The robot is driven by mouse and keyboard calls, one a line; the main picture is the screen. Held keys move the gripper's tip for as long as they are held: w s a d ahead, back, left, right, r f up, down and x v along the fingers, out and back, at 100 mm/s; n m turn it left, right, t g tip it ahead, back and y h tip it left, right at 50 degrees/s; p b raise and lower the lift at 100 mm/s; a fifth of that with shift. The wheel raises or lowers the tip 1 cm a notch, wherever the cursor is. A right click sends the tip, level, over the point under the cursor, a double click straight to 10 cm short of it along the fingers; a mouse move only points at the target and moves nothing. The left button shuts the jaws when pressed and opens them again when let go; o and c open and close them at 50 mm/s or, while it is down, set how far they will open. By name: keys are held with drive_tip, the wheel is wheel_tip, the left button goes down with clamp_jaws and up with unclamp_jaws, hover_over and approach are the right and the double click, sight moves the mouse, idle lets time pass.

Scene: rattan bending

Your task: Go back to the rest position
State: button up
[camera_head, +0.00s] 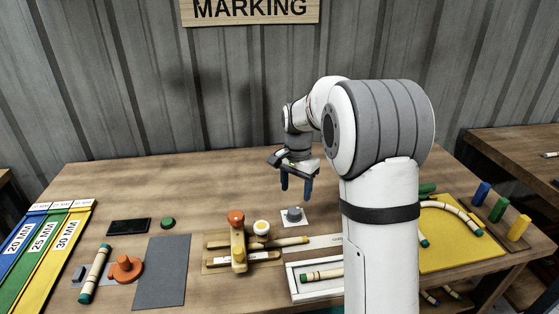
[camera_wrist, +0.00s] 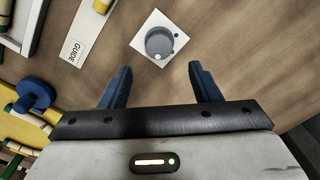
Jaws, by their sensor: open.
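My gripper (camera_head: 297,188) hangs above the middle of the wooden table, fingers pointing down. Its two blue fingers are apart with nothing between them. In the wrist view my gripper (camera_wrist: 160,85) also shows open and empty. A grey round knob (camera_head: 294,213) on a white square plate stands on the table just below and beside the fingers. In the wrist view the knob (camera_wrist: 160,42) lies beyond the fingertips, apart from them. My arm hides part of the table's right half.
A wooden jig (camera_head: 238,243) with an orange knob stands left of centre. A white tray (camera_head: 290,285) holds a rattan piece. A yellow mat (camera_head: 455,255) with a bent rattan lies right, beside coloured pegs. A grey mat (camera_head: 163,272) and orange fixture (camera_head: 126,268) are left. The back table is clear.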

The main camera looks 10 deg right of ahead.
drive_tip(key=s+r+n+t, duration=0.1)
drive_tip(key=s+n, duration=0.3)
drive_tip(key=s, duration=1)
drive_tip(key=s+r+n+t+p, duration=0.1)
drive_tip(key=s+r+n, duration=0.3)
drive_tip(key=s, duration=1)
drive_tip(key=shift+s+a+n+t, duration=0.25)
drive_tip(key=shift+s+n+t, duration=0.1)
drive_tip(key=shift+n, duration=0.25)
